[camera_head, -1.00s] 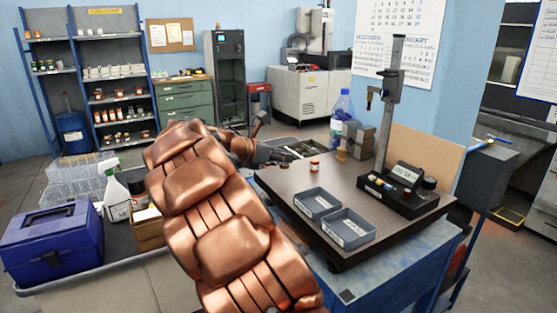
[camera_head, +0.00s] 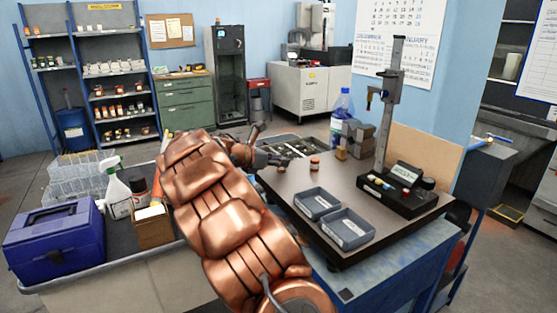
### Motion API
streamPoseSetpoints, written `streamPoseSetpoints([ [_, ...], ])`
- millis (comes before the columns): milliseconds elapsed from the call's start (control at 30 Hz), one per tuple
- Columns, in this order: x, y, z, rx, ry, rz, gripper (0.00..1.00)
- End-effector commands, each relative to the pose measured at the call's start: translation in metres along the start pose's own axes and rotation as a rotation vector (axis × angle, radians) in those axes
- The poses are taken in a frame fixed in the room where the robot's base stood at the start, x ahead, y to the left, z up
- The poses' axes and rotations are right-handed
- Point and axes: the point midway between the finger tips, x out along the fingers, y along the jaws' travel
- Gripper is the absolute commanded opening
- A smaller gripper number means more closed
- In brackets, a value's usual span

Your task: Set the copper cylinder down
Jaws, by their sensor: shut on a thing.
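My copper-coloured arm reaches from the lower middle toward the far side of the dark bench plate (camera_head: 372,192). My gripper (camera_head: 276,159) is small and dark at the arm's far end, by the plate's back left corner.
Two grey trays (camera_head: 317,203) (camera_head: 345,229) sit on the plate's front part. A height gauge (camera_head: 385,125) stands at its right, with a blue-capped bottle (camera_head: 342,115) behind. A spray bottle (camera_head: 115,186) and a blue toolbox (camera_head: 55,238) stand on the left cart. The plate's middle is clear.

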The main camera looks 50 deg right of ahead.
Motion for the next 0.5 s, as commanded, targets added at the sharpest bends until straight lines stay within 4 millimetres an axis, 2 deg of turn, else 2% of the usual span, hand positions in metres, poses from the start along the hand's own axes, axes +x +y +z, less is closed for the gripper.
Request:
streamPoseSetpoints([
  [300,0.0005,0.0,-0.0013,0.001,-0.001,0.001,0.0],
  [333,0.0007,0.0001,-0.002,0.001,0.0,0.001,0.31],
  [500,0.0007,0.0001,-0.0019,0.001,0.0,0.001,0.48],
])
